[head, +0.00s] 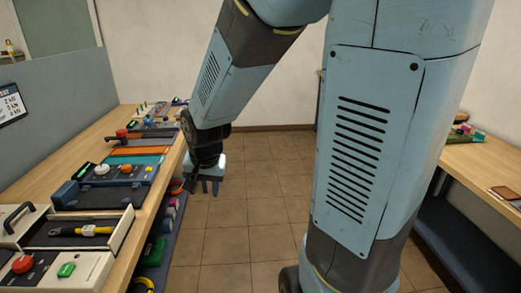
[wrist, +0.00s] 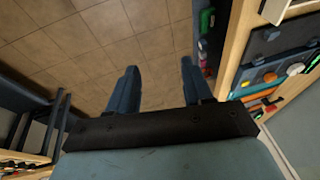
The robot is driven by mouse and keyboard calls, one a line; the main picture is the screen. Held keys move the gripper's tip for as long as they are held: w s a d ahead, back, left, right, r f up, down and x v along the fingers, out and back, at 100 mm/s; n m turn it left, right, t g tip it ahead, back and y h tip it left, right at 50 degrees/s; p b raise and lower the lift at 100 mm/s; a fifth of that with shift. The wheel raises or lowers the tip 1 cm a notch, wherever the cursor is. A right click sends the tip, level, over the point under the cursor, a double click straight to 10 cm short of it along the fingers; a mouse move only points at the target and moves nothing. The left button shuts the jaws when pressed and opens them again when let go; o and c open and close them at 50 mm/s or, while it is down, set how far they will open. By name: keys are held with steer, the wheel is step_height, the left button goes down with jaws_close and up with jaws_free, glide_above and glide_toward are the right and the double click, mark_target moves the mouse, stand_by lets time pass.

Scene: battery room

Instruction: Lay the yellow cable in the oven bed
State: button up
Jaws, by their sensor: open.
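A short yellow and black piece (head: 82,231), which looks like the yellow cable, lies in the dark bed of an open device with pale walls at the lower left of the head view. I take this device to be the oven (head: 122,236); a red and a green button are on its front. My gripper (head: 203,184) hangs over the aisle beside the left bench, farther along than the oven and apart from it. In the wrist view my gripper (wrist: 159,78) is open, with only floor tiles between its fingers. The cable does not show there.
The left bench (head: 150,222) carries several devices, including a blue-grey one (head: 105,185) with an orange knob. A shelf below holds coloured items and a yellow loop (head: 146,286). Another bench (head: 478,160) stands at the right. The tiled aisle (head: 245,200) between is mostly clear.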

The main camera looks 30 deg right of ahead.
steer(key=s+d+r+n+t, duration=0.1)
steer(key=s+d+r+n, duration=0.1)
steer(key=s+d+r, duration=0.2)
steer(key=s+d+r+n+t, duration=0.1)
steer(key=s+d+r+n, duration=0.2)
steer(key=s+r, duration=0.7)
steer(key=shift+d+r, duration=0.6)
steer(key=shift+d, duration=0.45)
steer(key=shift+o, duration=0.4)
steer(key=shift+s, duration=0.1)
steer(key=shift+c, duration=0.3)
